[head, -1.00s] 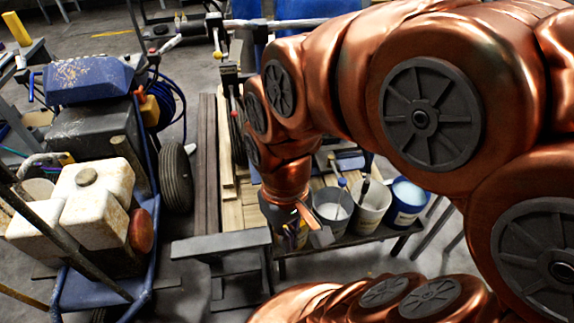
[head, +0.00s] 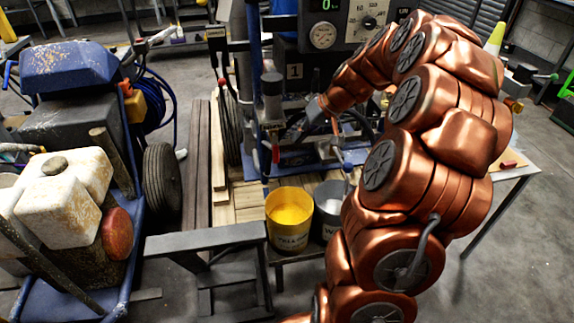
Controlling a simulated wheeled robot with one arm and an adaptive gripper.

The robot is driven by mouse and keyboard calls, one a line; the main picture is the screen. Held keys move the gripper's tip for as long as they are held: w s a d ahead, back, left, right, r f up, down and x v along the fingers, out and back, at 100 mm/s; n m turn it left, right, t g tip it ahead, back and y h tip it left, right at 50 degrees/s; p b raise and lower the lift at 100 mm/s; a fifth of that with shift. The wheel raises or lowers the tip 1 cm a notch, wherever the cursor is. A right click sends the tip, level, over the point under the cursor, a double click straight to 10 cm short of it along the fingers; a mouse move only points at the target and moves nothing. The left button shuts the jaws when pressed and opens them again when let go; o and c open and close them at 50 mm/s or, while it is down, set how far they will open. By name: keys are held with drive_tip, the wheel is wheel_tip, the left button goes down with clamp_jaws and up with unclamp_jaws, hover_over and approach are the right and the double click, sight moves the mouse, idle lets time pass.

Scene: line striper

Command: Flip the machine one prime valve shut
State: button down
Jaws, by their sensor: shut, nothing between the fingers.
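Machine one, with a plate marked "1" (head: 295,71), stands at the centre back with a blue frame, a gauge and a control panel. A grey pump cylinder (head: 272,95) is at its front left. A small red handle (head: 276,152) hangs below the cylinder; I cannot tell for sure whether it is the prime valve or how it is set. My gripper (head: 294,131) reaches in from the right, low at the machine's front. It is shut and empty, just right of the cylinder and above the red handle, apparently apart from it. My wrist hides part of the machine's front.
A yellow paint bucket (head: 289,219) and a grey bucket (head: 328,212) stand below my gripper. A blue machine with a white tank (head: 65,186) fills the left. A dark metal stand (head: 205,240) is at front centre. A table (head: 515,165) lies to the right, with open floor beyond.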

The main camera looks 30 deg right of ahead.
sight(276, 150)
drive_tip(key=d+f+m+t+b, duration=0.1)
drive_tip(key=d+f, duration=0.2)
drive_tip(key=d, duration=0.4)
drive_tip(key=shift+w+f+h, duration=0.2)
drive_tip(key=shift+f+h, duration=0.1)
drive_tip(key=w+a+f+b, duration=0.1)
drive_tip(key=w+a+f, duration=0.5)
drive_tip(key=w+f, duration=0.1)
drive_tip(key=shift+a+f, duration=0.25)
drive_tip(key=shift+f, duration=0.25)
